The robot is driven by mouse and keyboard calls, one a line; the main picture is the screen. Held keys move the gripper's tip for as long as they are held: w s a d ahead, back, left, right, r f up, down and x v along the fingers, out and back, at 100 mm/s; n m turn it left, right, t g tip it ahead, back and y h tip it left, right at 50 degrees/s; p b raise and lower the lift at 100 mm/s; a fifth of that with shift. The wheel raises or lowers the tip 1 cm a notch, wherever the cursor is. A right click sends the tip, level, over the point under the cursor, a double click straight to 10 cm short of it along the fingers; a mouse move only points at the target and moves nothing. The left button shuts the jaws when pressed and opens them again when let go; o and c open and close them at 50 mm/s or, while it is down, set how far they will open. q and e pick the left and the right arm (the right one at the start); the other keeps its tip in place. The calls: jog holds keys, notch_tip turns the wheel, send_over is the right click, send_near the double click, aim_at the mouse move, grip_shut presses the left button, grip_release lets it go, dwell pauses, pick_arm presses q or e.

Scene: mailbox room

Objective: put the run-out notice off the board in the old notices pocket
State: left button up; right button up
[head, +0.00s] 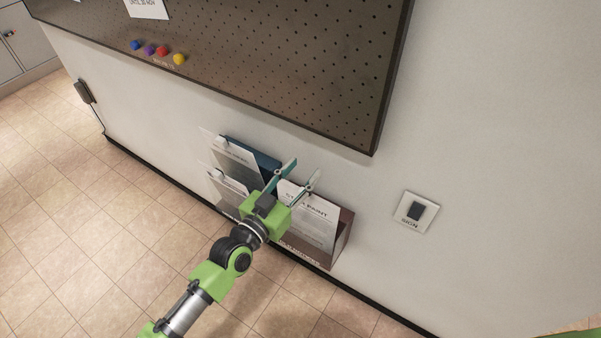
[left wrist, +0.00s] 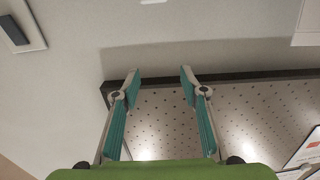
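The old notices pocket (head: 343,244) is a brown box low on the wall. A white sheet with a "paint" heading (head: 307,216) stands in it, leaning and partly behind my left gripper. Whether this sheet is the run-out notice I cannot tell. My left gripper (head: 306,166) is open over the pocket's upper left, its fingers apart near the sheet's top. In the left wrist view the open fingers (left wrist: 160,76) have nothing between them. The board (head: 300,75) hangs above, with a cropped white notice reading "until 30 Nov" (head: 148,8). My right gripper is not in view.
Left of the pocket, a dark blue holder (head: 262,161) and white sheets (head: 233,158) stand close to my left arm. Several coloured pins (head: 162,51) sit on the board's lower left. A sign switch (head: 416,211) is on the wall at right. The tiled floor (head: 90,230) is clear.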

pick_arm(q)
jog(key=v, duration=1.2)
dwell(0.4)
